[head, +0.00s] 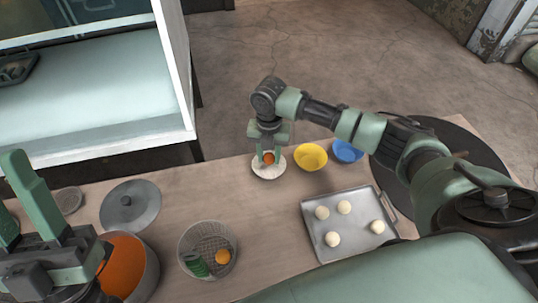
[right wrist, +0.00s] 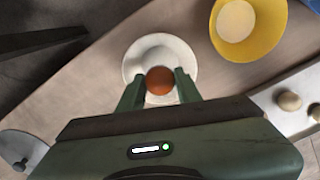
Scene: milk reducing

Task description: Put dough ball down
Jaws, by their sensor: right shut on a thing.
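My right gripper (head: 269,164) is shut on an orange-brown dough ball (head: 268,158), pointing down over a small white plate (head: 270,175). In the right wrist view, the ball (right wrist: 160,80) sits between the fingertips, over the near part of the plate (right wrist: 158,45). I cannot tell whether the ball touches the plate. My left gripper (head: 22,180) is at the left of the head view, its two fingers apart and pointing up, with nothing between them.
Yellow (head: 311,157) and blue (head: 347,150) bowls stand right of the plate. A metal tray (head: 328,250) holds several pale balls. A wire basket (head: 185,238), a pot of orange liquid (head: 128,262) and a lid (head: 130,207) are left. The counter (head: 215,185) between plate and basket is clear.

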